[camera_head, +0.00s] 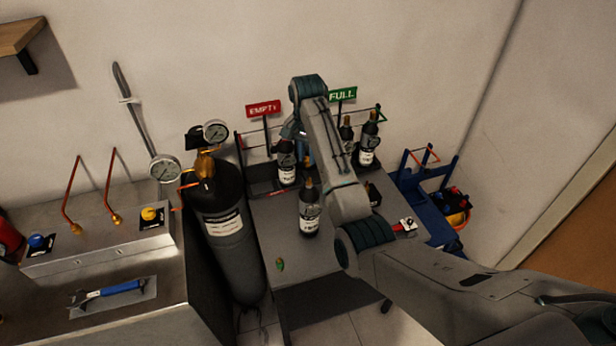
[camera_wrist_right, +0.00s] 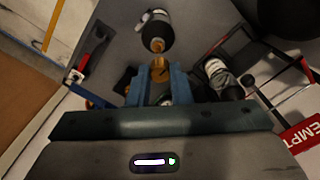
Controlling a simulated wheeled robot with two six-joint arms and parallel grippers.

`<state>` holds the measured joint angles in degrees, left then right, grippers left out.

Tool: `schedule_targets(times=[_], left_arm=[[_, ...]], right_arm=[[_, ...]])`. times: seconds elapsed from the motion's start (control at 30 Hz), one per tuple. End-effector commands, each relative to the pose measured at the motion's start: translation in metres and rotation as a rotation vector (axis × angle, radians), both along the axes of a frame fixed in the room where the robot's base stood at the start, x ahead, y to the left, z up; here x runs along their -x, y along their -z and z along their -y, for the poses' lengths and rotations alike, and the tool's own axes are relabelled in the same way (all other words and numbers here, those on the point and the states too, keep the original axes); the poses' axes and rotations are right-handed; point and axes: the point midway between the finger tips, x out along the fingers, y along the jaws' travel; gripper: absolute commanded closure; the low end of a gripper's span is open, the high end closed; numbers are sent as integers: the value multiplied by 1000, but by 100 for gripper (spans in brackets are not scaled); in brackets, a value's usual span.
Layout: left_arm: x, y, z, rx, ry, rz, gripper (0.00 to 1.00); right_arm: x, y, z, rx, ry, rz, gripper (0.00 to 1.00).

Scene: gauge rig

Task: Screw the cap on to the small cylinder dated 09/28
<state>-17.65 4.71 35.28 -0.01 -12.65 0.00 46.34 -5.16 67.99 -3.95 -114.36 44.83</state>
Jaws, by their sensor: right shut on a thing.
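My right gripper (camera_wrist_right: 160,84) is shut on a brass-coloured piece (camera_wrist_right: 160,72), with part of a grey rounded body showing between the blue fingers; I cannot tell whether this is a cap or a valve. In the head view the gripper is largely hidden behind its arm. A dark small cylinder (camera_head: 310,212) with a brass top stands alone on the bench; it also shows in the right wrist view (camera_wrist_right: 154,28). Another small cylinder (camera_head: 287,168) stands by the EMPTY sign, and two more (camera_head: 368,142) by the FULL sign. Dates are too small to read. My left gripper is out of view.
A large dark gas cylinder (camera_head: 228,240) with gauges stands left of the bench. A red-handled tool (camera_head: 404,225) lies at the bench's right, a small green item (camera_head: 280,264) at its front left. A blue cart (camera_head: 428,195) stands at the right. The bench's front (camera_head: 315,265) is mostly clear.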

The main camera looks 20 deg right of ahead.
Motion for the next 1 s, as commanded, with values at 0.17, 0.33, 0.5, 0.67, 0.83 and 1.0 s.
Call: schedule_targets(times=[0.17, 0.33, 0.5, 0.67, 0.83, 1.0], left_arm=[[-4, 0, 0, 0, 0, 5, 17], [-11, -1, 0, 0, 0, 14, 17], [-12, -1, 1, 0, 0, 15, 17], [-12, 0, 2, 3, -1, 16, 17], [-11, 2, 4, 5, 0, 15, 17], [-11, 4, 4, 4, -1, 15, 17]], right_arm=[[-1, -9, 0, -1, -10, -1, 100], [-1, -9, 0, -1, -10, -1, 100], [-2, -8, 0, -1, -8, -1, 100], [-1, -2, 0, -1, -8, -1, 100], [-1, 10, 0, -1, -8, -4, 100], [-1, 25, 0, -1, -8, -2, 100]])
